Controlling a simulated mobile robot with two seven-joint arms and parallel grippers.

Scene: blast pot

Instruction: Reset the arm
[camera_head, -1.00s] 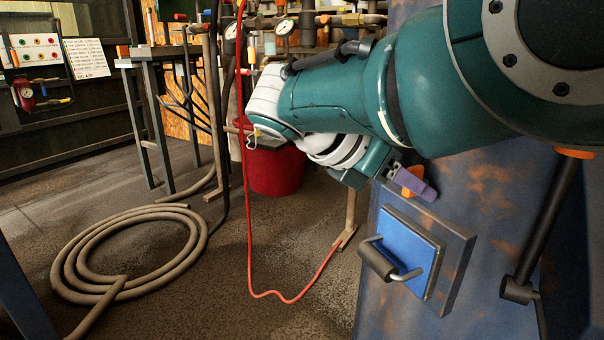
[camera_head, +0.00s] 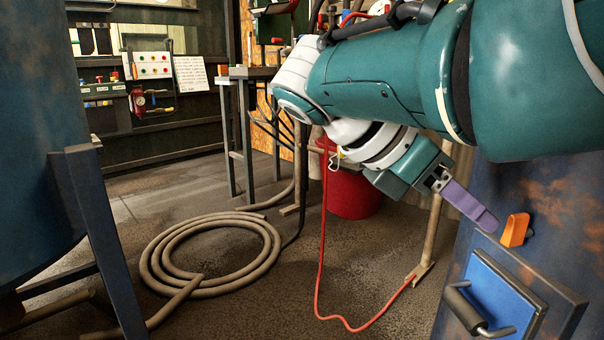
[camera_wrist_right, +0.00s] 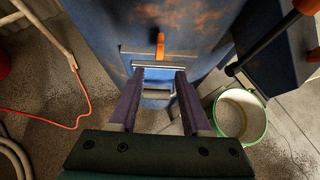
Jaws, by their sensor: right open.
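My right arm crosses the upper right of the head view. Its gripper (camera_head: 486,218) has purple fingers and points down and right, beside the rusty blue vessel (camera_head: 565,200). In the right wrist view the two fingers (camera_wrist_right: 160,75) are spread apart with nothing held between them. A small orange part (camera_head: 514,229) on the vessel sits just right of the fingertips in the head view, with a gap in the picture. It also shows in the wrist view (camera_wrist_right: 160,46), beyond the fingertips. My left gripper is not in view.
A blue panel with a dark handle (camera_head: 466,309) is low on the vessel. A red bucket (camera_head: 355,192), coiled hose (camera_head: 165,258) and red cable (camera_head: 320,260) are on the floor. A blue tank (camera_head: 35,140) stands left. A green-rimmed bucket (camera_wrist_right: 240,116) is right in the wrist view.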

